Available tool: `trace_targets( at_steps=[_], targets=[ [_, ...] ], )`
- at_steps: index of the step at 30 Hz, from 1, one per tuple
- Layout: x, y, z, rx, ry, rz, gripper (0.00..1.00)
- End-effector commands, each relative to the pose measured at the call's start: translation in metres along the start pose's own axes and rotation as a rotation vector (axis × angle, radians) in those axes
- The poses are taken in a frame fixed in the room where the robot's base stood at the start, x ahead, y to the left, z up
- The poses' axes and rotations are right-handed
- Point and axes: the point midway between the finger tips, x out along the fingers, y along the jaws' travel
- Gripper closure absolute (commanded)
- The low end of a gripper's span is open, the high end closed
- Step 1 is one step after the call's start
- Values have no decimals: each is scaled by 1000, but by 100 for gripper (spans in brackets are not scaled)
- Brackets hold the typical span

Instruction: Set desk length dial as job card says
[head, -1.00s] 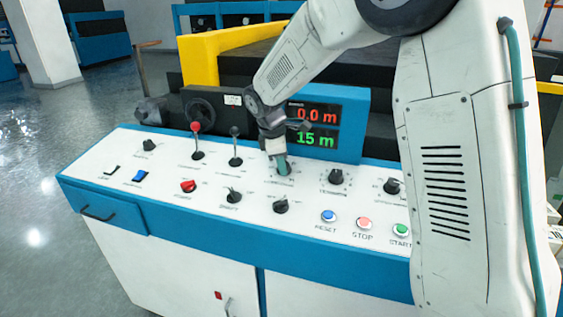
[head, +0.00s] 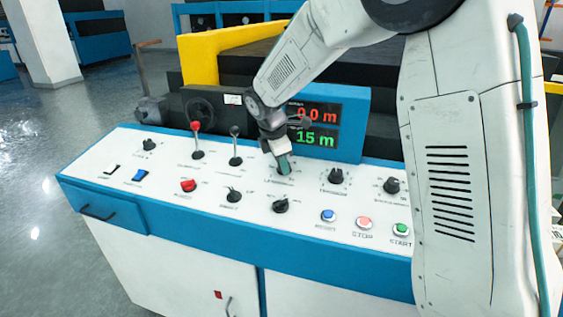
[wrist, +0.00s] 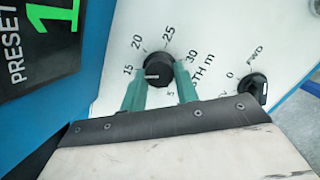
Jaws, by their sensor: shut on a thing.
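The length dial (wrist: 158,67) is a black knob on the desk's white top, with 15, 20, 25 and 30 printed around it in the wrist view. Its white line points left, close to the 15 mark. My gripper (wrist: 160,84) has its two green fingers on either side of the knob and is shut on it. In the head view my gripper (head: 284,164) stands over the dial and mostly hides it. The display (head: 313,125) reads 0.0 m in red and 15 m in green. No readable job card is in view.
Black knobs stand beside the dial, such as the tension knob (head: 336,176). A red-topped lever (head: 197,140) and a black lever (head: 235,145) rise to the left. Blue RESET (head: 328,215), STOP (head: 364,222) and green START (head: 401,229) buttons sit near the front edge.

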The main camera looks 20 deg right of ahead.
Motion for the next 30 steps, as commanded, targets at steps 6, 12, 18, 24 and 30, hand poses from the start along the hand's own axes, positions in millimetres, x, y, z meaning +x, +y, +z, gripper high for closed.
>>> trace_targets(
  at_steps=[6, 12, 18, 24, 30],
  targets=[
    [-1, 2, 0, 1, 1, 5, 48],
    [-1, 1, 0, 1, 0, 3, 48],
    [-19, 1, 0, 1, 1, 6, 48],
    [-54, 2, 0, 1, 2, 6, 48],
    [-76, 2, 0, 1, 1, 6, 48]
  ],
)
